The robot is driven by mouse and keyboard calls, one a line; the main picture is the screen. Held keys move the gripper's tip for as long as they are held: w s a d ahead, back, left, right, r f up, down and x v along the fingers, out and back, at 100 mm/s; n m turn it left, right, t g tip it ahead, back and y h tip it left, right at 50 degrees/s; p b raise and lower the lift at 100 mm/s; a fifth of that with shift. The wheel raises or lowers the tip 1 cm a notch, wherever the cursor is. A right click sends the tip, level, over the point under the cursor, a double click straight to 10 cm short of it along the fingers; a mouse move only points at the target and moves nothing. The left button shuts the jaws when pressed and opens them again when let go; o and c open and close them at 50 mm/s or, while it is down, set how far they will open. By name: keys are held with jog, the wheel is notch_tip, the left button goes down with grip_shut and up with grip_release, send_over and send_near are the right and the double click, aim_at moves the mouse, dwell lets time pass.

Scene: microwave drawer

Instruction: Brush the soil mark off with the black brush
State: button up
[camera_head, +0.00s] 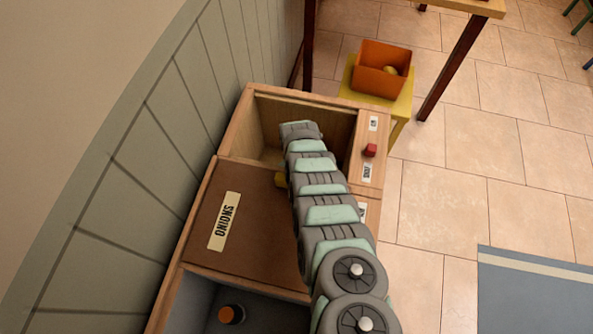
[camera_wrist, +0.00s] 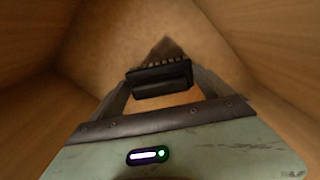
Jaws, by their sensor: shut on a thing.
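The black brush (camera_wrist: 160,78) is between the fingers of my gripper (camera_wrist: 160,90) in the wrist view. My gripper is shut on it. Wooden walls and a tan wooden floor (camera_wrist: 105,45) surround them. A dark pointed patch (camera_wrist: 166,48) shows just beyond the brush; I cannot tell whether it is the soil mark, bristles or shadow. In the head view, my arm reaches into the open wooden compartment (camera_head: 250,125) at the far end of the cabinet. My arm hides the gripper and brush there, and I see no soil mark in that view.
A brown lid labelled ONIONS (camera_head: 215,255) covers the middle section. A nearer grey compartment (camera_head: 195,305) holds a dark round thing with an orange top (camera_head: 231,315). A red knob (camera_head: 369,150) stands on the right ledge. An orange bin (camera_head: 380,85) sits on a yellow stool (camera_head: 402,105).

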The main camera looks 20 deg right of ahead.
jog(key=shift+s+a+p, duration=0.15)
jog(key=shift+s+p, duration=0.05)
jog(key=shift+p, duration=0.1)
jog(key=shift+s+a+p, duration=0.35)
jog(key=shift+s+p, duration=0.15)
jog(key=shift+p, duration=0.4)
jog(key=shift+s+a+f+p, duration=0.15)
jog(key=shift+s+a+p, duration=0.05)
jog(key=shift+p, duration=0.1)
jog(key=shift+s+a+r+p, duration=0.2)
jog(key=shift+s+a+p, duration=0.3)
jog(key=shift+p, duration=0.6)
jog(key=shift+d+p, duration=0.15)
jog(key=shift+p, duration=0.15)
jog(key=shift+f+b, duration=0.1)
jog(key=shift+b, duration=0.2)
jog(key=shift+w+d+f+b, duration=0.15)
jog(key=shift+w+f+b, duration=0.05)
jog(key=shift+b, duration=0.7)
